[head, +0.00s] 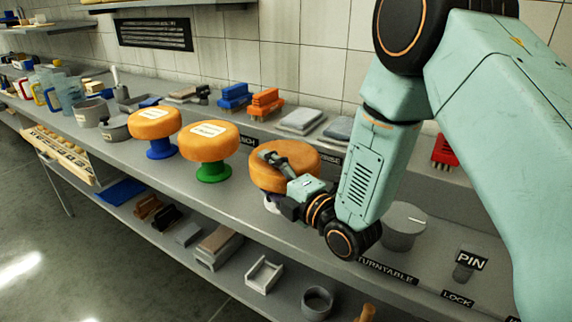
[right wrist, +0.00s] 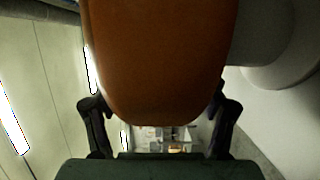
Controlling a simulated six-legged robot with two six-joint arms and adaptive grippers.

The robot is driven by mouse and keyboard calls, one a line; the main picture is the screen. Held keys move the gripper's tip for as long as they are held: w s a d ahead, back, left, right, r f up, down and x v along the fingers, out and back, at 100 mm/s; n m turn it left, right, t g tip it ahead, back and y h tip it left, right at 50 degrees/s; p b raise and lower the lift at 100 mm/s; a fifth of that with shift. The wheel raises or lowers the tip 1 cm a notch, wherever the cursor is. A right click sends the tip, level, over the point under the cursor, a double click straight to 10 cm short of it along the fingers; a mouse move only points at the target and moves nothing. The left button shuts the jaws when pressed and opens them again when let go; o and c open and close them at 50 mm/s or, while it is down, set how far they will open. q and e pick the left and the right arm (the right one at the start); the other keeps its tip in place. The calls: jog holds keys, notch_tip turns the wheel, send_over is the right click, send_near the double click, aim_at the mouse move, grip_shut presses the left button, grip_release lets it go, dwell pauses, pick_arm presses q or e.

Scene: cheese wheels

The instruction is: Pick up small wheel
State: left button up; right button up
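Three orange cheese wheels stand on pedestals on the counter in the head view. One wheel (head: 155,122) is on a blue stand (head: 160,149), one wheel (head: 210,140) is on a green stand (head: 212,172), and the nearest wheel (head: 292,153) is on a stand mostly hidden by my arm. My right gripper (head: 272,163) is at this nearest wheel, one finger lying over its top. In the right wrist view the orange wheel (right wrist: 160,60) sits between the two fingers. I cannot tell whether they press on it. My left gripper is not in view.
A grey turntable (head: 403,226) stands right of my gripper, near a PIN label (head: 471,261). Orange (head: 266,102) and blue (head: 234,95) brushes and grey folded cloths (head: 301,121) lie behind the wheels. Mugs and pots crowd the left. A lower shelf holds a white holder (head: 264,274).

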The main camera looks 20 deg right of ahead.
jog(key=shift+s+d, duration=0.15)
jog(key=shift+d, duration=0.1)
jog(key=shift+c, duration=0.7)
jog(key=shift+s+r, duration=0.15)
jog(key=shift+c, duration=0.8)
jog(key=shift+a, duration=0.45)
jog(key=c, duration=0.3)
jog(key=shift+c, duration=0.7)
jog(key=shift+d, duration=0.35)
jog(key=c, duration=0.4)
jog(key=shift+a, duration=0.15)
grip_shut()
jog(key=shift+w+r, duration=0.15)
jog(key=shift+w, duration=0.05)
